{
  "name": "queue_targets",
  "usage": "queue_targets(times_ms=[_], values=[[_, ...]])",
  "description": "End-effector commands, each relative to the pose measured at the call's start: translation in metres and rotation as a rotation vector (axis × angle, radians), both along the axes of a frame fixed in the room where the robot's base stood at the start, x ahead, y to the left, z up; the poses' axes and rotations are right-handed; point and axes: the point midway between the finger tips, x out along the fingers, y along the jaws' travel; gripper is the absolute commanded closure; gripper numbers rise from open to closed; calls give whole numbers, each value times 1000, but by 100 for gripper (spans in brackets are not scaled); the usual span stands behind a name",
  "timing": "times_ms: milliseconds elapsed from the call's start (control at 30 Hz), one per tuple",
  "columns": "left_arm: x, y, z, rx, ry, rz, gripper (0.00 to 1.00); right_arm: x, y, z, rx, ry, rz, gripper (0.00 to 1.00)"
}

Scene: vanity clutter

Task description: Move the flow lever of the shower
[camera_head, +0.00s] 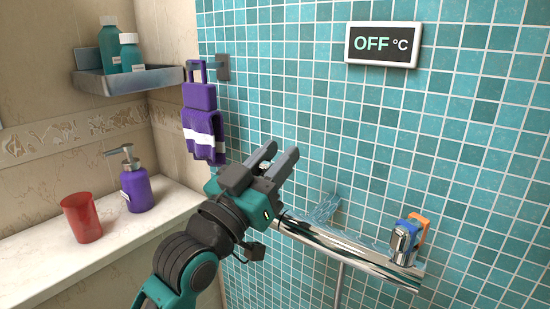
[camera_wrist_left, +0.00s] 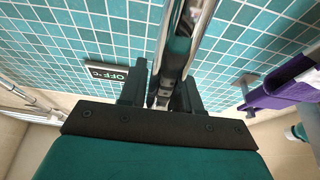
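The chrome shower bar (camera_head: 345,245) runs along the tiled wall. The handle with blue and orange parts (camera_head: 404,240) is at its right end. The bar's left end is hidden behind my left gripper (camera_head: 279,155) in the head view, and the flow lever cannot be clearly made out there. In the left wrist view my left gripper (camera_wrist_left: 161,88) is open, with its two fingers apart. Chrome of the bar (camera_wrist_left: 186,45) and its end parts shows between and beyond the fingers; contact cannot be told. The display (camera_head: 383,45) reads "OFF °C". My right gripper is out of view.
A purple towel (camera_head: 202,120) hangs on a wall hook left of the gripper. A ledge (camera_head: 125,232) holds a red cup (camera_head: 82,218) and a purple soap dispenser (camera_head: 136,187). A corner shelf (camera_head: 130,81) holds two teal bottles.

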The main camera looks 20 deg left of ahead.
Motion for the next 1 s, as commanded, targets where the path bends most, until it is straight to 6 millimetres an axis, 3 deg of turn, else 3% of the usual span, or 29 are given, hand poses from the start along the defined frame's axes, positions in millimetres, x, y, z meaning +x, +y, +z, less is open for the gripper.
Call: queue_targets(times_ms=[333,733,1000], values=[[0,0,0,0,0,0,100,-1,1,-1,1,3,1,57],[0,0,-2,-2,-8,-1,100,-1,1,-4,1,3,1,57],[-3,1,-9,-37,-108,1,100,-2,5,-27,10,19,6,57]])
